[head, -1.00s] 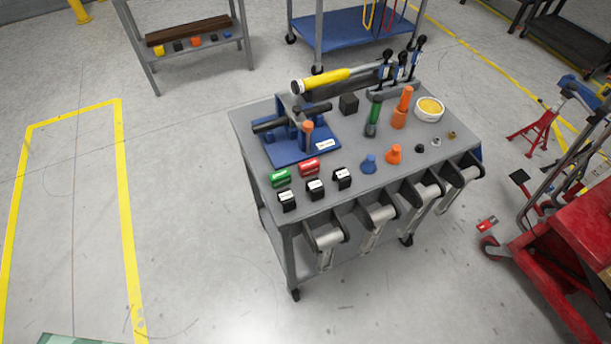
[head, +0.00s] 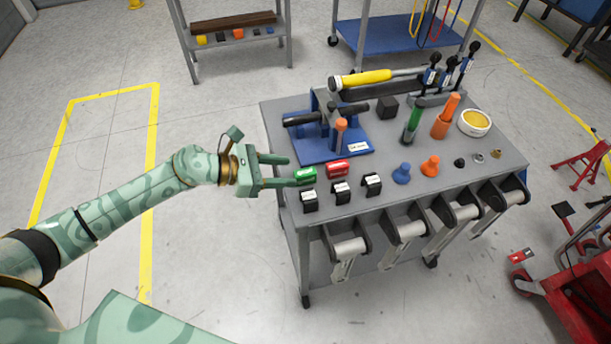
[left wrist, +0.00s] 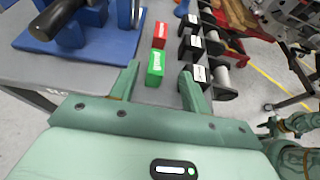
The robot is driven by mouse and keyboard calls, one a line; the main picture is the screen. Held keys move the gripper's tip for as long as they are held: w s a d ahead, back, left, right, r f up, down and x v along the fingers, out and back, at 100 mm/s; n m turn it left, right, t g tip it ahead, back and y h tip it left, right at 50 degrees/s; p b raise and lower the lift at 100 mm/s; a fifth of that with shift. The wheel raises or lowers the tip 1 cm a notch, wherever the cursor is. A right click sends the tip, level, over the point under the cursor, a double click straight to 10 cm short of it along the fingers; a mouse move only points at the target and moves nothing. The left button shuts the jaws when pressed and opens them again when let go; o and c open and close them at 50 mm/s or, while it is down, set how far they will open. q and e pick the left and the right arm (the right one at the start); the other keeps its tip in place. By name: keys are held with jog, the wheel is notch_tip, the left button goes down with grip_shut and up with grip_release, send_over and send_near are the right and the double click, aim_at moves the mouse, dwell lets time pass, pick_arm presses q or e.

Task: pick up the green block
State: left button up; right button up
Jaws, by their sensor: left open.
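The green block (head: 305,174) lies near the left edge of the grey cart top (head: 388,217), with a white label on it. In the left wrist view the green block (left wrist: 155,68) sits just beyond my fingertips, roughly between their lines. My left gripper (head: 290,171) is open and empty at the cart's left edge, its fingers pointing right toward the block. It also shows in the left wrist view (left wrist: 160,77).
A red block (head: 337,168) lies right beside the green one. Several black labelled blocks (head: 341,192) stand along the front side. A blue fixture (head: 318,148) with black handles stands behind. Blue and orange pieces (head: 402,173) stand to the right. Floor left of the cart is clear.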

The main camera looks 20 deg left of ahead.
aim_at(304, 172)
pick_arm(q)
jog(key=b+x, duration=0.1)
jog(key=x, duration=0.7)
jog(key=shift+w+f, duration=0.25)
grip_shut()
